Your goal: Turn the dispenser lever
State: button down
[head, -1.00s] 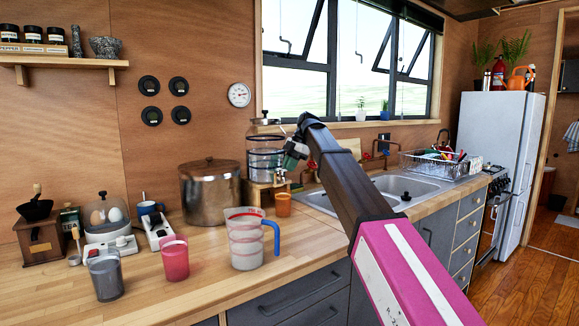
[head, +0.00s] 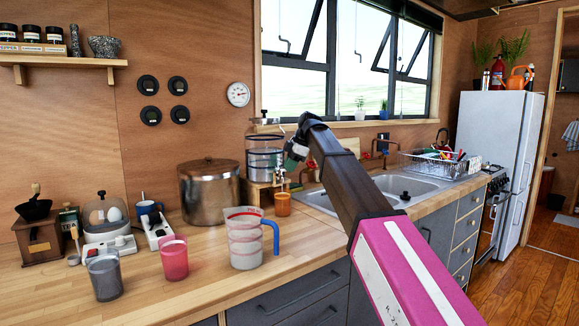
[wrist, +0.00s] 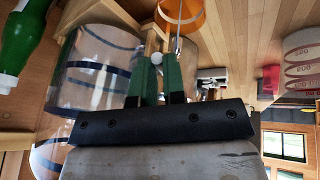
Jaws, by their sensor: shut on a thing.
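The dispenser (head: 265,158) is a clear banded jar on a wooden stand, against the wall by the sink. Its tap sits low on the front, above an orange cup (head: 283,205). In the head view my gripper (head: 289,163) is at the tap, partly hidden by my own arm. In the wrist view my gripper's green fingers (wrist: 162,66) are close together around the small lever (wrist: 156,59), which shows a pale round knob. The dispenser jar (wrist: 100,62) is left of the fingers, and the orange cup (wrist: 182,14) is beyond them.
A large steel pot (head: 208,190) stands left of the dispenser. A measuring jug (head: 245,238), a red cup (head: 174,260) and a grey cup (head: 104,275) stand nearer on the counter. The sink (head: 405,188) and a dish rack (head: 440,165) are to the right.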

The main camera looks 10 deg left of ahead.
jog(key=shift+s+m+t, duration=0.35)
jog(key=shift+m+t, duration=0.05)
jog(key=shift+m, duration=0.5)
jog(key=c, duration=1.2)
grip_release()
jog(key=shift+d, duration=0.1)
jog(key=v, duration=1)
jog(key=shift+r, duration=0.4)
jog(key=shift+d, duration=0.1)
